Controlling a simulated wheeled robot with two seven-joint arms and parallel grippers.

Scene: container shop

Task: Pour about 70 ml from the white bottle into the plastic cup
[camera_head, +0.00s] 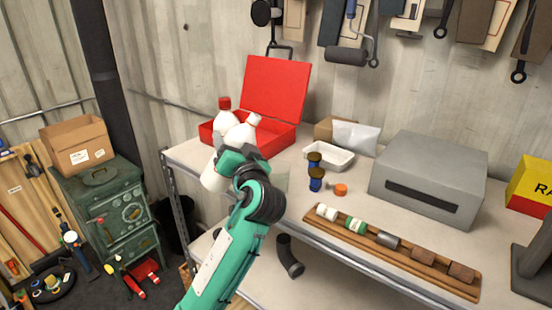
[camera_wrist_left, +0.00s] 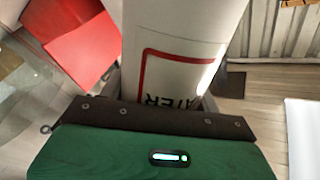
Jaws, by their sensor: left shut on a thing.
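My left gripper (camera_head: 232,160) is shut around the body of a white bottle (camera_head: 213,180), held tilted over the left end of the workbench, its neck up and to the right. The bottle fills the middle of the left wrist view (camera_wrist_left: 180,30), where a red-framed label shows the letters "ATER". A pale translucent shape, probably the plastic cup (camera_head: 279,178), shows beside my left wrist, mostly hidden by the arm. A clear surface also shows at the left of the wrist view (camera_wrist_left: 18,75). Its contents cannot be made out. My right gripper is not in view.
An open red box (camera_head: 275,90) and a red-capped white bottle (camera_head: 225,118) stand behind the gripper.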

